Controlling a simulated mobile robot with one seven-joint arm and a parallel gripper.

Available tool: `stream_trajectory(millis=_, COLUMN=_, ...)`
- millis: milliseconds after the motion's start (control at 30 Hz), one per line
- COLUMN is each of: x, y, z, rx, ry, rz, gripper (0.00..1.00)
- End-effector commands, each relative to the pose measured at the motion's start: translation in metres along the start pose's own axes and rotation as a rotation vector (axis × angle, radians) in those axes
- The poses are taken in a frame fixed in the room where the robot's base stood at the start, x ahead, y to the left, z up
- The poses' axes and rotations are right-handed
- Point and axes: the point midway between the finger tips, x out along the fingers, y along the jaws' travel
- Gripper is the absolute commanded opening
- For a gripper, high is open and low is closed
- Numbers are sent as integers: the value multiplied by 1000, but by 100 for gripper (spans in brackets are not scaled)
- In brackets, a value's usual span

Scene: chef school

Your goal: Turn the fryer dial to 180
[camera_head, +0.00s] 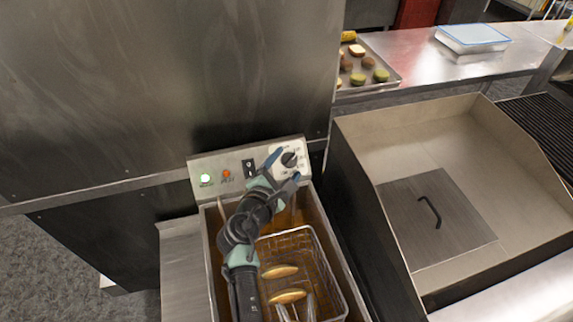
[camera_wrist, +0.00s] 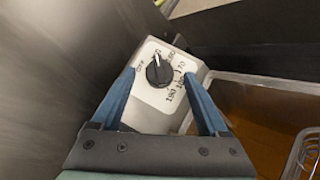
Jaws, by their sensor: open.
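The fryer dial (camera_head: 289,159) is a black knob on a white plate at the right end of the fryer's control panel (camera_head: 207,168). In the wrist view the dial (camera_wrist: 158,71) has a white pointer line toward its upper end, near the lower numbers beside "OFF". The marks 170 and 180 are printed to its right and lower right. My gripper (camera_head: 284,168) is open in front of the dial. In the wrist view its two blue fingers (camera_wrist: 158,85) reach either side of the dial, apart from it, with nothing between them visibly gripped.
The fryer's oil vat and wire basket (camera_head: 318,240) with food lie below my arm. A green light (camera_head: 206,178), an orange light (camera_head: 227,173) and a black switch (camera_head: 249,168) sit left of the dial. A steel wall (camera_head: 160,90) rises behind the panel. A deep griddle basin (camera_head: 450,120) stands right.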

Motion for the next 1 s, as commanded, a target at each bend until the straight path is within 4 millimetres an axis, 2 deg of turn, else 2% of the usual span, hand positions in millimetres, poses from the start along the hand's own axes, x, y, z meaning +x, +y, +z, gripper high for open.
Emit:
stream_trajectory(millis=133, x=7, y=0, z=0, rx=0, ry=0, rz=0, gripper=77)
stream_trajectory(millis=433, x=8, y=0, z=1, rx=1, ry=0, rz=0, gripper=75)
stream_trajectory(millis=833, x=8, y=0, z=0, rx=1, ry=0, rz=0, gripper=3)
stream_trajectory(millis=867, x=8, y=0, z=0, rx=1, ry=0, rz=0, gripper=0)
stream_trajectory(millis=1000, x=8, y=0, z=0, rx=3, ry=0, rz=-1, gripper=0)
